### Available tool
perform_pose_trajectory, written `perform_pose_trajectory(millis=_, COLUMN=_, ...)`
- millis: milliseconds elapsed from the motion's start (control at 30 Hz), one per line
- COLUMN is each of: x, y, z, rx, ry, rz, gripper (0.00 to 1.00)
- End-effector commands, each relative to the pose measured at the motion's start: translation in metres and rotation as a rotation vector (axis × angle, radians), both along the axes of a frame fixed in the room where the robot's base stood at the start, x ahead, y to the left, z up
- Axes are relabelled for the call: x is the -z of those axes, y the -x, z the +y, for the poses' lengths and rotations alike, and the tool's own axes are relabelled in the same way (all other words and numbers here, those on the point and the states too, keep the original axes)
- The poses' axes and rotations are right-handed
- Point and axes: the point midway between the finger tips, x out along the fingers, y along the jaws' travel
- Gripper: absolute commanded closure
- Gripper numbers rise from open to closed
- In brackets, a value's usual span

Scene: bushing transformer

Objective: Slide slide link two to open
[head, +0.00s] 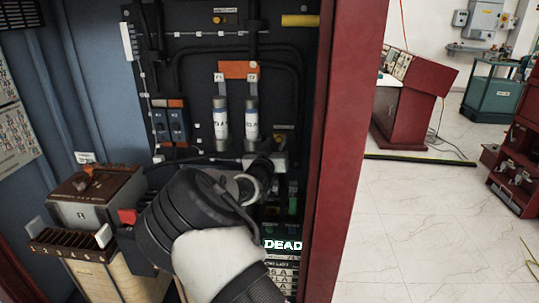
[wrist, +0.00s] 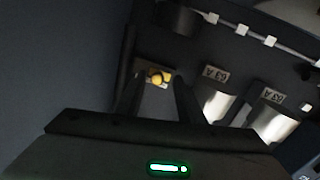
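In the wrist view my gripper (wrist: 154,82) shows two dark fingers spread apart. A small round yellow knob (wrist: 156,77) on a brassy plate appears in the gap between them. I cannot tell whether the fingers are beside it or still short of it; no contact shows. I see no readable "slide link two" label, so I cannot tell which part is that link. In the head view my arm covers the lower middle of the dark panel (head: 200,60), and my fingers are hidden there. Two silver fuse cylinders (head: 220,120) stand above; two marked 63 A (wrist: 218,103) show right of the fingers.
A red cabinet post (head: 345,130) stands close right of my arm. A brown box (head: 95,190) and a slotted wooden case (head: 75,245) are at the left. A lit DEAD sign (head: 283,245) is below. Open tiled floor (head: 410,230) lies at the right.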

Motion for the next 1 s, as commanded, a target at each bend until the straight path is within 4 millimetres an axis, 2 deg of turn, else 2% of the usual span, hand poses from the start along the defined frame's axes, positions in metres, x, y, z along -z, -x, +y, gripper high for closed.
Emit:
perform_pose_trajectory(millis=167, x=-0.001, y=0.033, z=0.008, rx=-0.003, ry=-0.002, rz=0.003, gripper=0.65)
perform_pose_trajectory(millis=400, x=-0.002, y=0.093, z=0.018, rx=-0.005, ry=-0.001, rz=0.003, gripper=0.65)
perform_pose_trajectory(millis=600, x=-0.001, y=0.135, z=0.025, rx=-0.005, ry=0.000, rz=0.003, gripper=0.65)
perform_pose_trajectory(millis=800, x=-0.001, y=0.159, z=0.028, rx=-0.003, ry=0.000, rz=0.000, gripper=0.65)
perform_pose_trajectory(millis=1000, x=0.000, y=0.165, z=0.029, rx=-0.002, ry=-0.001, rz=0.000, gripper=0.65)
